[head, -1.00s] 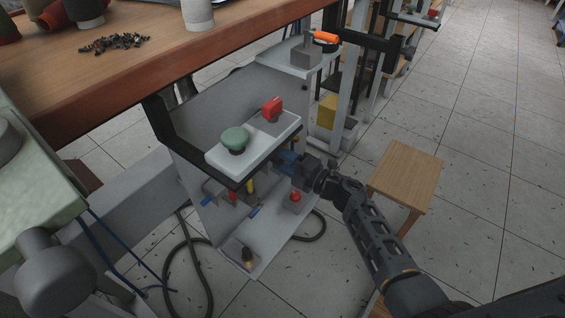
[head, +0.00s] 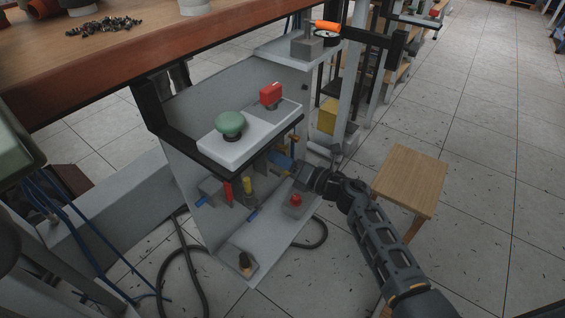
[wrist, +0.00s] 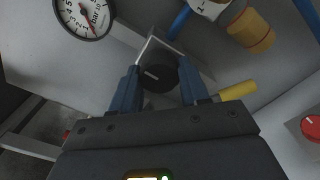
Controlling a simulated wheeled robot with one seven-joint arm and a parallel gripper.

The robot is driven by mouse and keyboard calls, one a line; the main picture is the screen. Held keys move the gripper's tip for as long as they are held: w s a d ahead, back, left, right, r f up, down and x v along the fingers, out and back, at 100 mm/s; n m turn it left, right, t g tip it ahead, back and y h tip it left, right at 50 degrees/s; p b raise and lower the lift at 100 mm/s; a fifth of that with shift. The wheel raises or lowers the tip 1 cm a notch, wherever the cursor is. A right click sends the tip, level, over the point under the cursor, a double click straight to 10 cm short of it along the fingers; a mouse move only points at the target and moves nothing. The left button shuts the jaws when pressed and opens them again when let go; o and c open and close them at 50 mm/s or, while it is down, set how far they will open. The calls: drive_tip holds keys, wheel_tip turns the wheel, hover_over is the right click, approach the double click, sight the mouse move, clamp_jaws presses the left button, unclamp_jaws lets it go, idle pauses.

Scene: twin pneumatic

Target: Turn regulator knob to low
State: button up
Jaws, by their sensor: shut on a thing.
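The black round regulator knob (wrist: 160,74) with a pale pointer line shows in the wrist view, in front of a grey mount plate. My gripper (wrist: 161,84) has its two blue fingers on either side of the knob, shut on it. In the head view my gripper (head: 283,162) reaches in from the right, under the white control box. The knob cannot be made out there. A round white pressure gauge (wrist: 84,14) with a red needle is at the top left of the wrist view, partly cut off.
The white box (head: 225,153) carries a green mushroom button (head: 230,122) and a red switch (head: 270,93). A red button (head: 296,200) sits on the lower panel. Yellow and red fittings crowd left of my gripper. A wooden stool (head: 410,178) stands right of my arm.

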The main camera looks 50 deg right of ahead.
drive_tip(key=shift+a+f+n, duration=0.15)
drive_tip(key=shift+a+n, duration=0.1)
drive_tip(key=shift+n, duration=0.05)
idle(0.4)
drive_tip(key=o, duration=1)
drive_tip(key=shift+d, duration=0.15)
drive_tip(key=shift+o, duration=0.2)
drive_tip(key=s+p, duration=0.1)
drive_tip(key=s, duration=0.6)
drive_tip(key=shift+s+d, duration=0.15)
drive_tip(key=shift+s, duration=0.25)
